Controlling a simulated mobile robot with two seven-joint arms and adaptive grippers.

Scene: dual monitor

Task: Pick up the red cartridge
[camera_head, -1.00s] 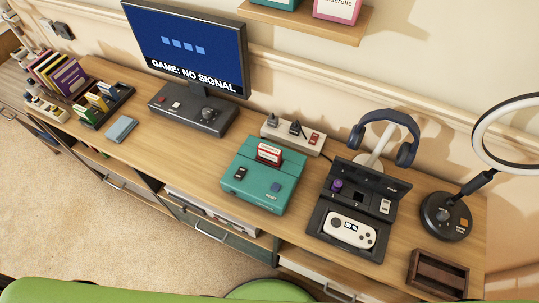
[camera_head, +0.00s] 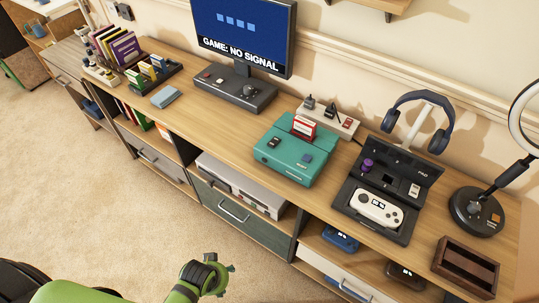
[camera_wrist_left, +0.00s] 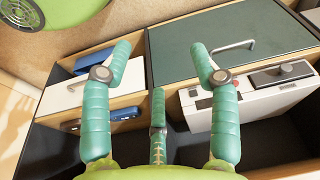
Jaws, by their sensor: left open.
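The red cartridge (camera_head: 303,127) with a pale label stands upright in the top slot of the teal console (camera_head: 290,155) on the desk. My left gripper (camera_head: 217,270) is at the bottom of the head view, in front of and below the desk edge, well apart from the cartridge. In the left wrist view its teal fingers (camera_wrist_left: 160,55) are spread open and empty, facing the drawers and shelf. The cartridge is not visible in the left wrist view. My right gripper is not in view.
A monitor (camera_head: 243,35) stands behind a black joystick unit (camera_head: 235,90). A black case with a white handheld (camera_head: 377,208), a headphone stand, a ring lamp (camera_head: 477,212) and a wooden tray (camera_head: 465,267) are right of the console.

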